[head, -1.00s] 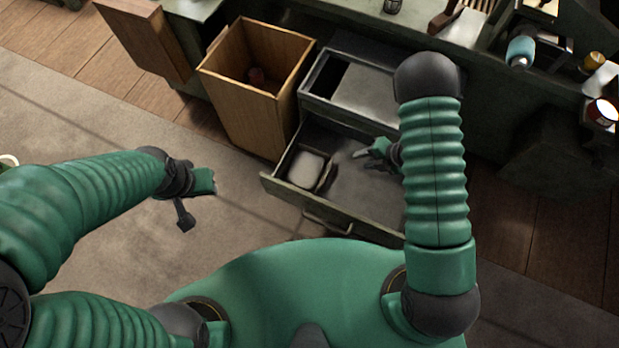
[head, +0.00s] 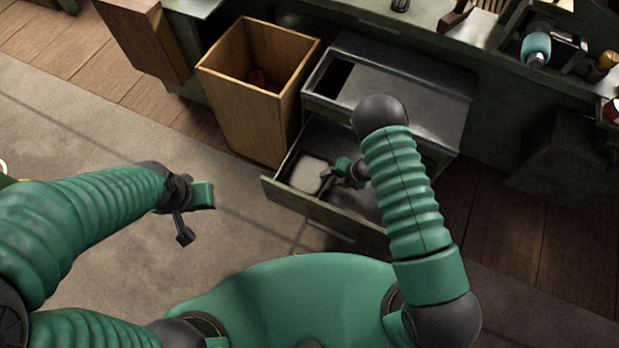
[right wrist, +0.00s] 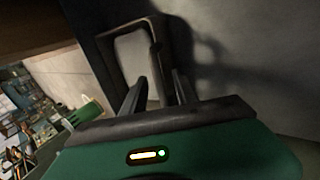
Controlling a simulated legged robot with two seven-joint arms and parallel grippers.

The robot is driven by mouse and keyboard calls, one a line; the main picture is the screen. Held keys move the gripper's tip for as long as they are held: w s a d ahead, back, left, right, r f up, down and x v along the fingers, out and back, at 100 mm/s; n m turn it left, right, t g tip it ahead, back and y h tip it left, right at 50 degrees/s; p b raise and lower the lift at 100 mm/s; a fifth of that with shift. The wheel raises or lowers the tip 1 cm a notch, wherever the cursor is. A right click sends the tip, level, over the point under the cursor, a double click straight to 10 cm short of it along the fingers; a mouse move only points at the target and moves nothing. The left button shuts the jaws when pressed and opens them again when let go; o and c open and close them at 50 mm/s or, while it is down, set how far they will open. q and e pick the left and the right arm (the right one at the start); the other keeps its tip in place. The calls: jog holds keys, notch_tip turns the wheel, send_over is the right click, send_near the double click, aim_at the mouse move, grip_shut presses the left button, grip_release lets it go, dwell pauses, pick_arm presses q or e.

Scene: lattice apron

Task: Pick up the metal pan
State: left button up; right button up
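A light grey, rounded rectangular pan (head: 308,174) lies in the left part of the open drawer (head: 325,217). It also shows in the right wrist view (right wrist: 134,58), beyond the fingertips. My right gripper (head: 333,174) is inside the drawer, just right of the pan. My right arm hides part of the drawer. My left gripper (head: 197,212) is open and empty over the floor, left of the drawer.
A tall wooden bin (head: 245,110) stands left of the drawer cabinet (head: 425,95). A workbench (head: 480,60) with tools runs along the back. The floor (head: 110,140) around my left gripper is clear.

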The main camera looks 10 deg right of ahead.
jog(key=shift+w+a+f, duration=0.1)
jog(key=shift+w+f, duration=0.05)
jog(key=shift+f, duration=0.05)
jog(key=shift+d, duration=0.2)
jog(key=c, duration=0.3)
jog(key=shift+a+r, duration=0.1)
grip_shut()
dwell(0.6)
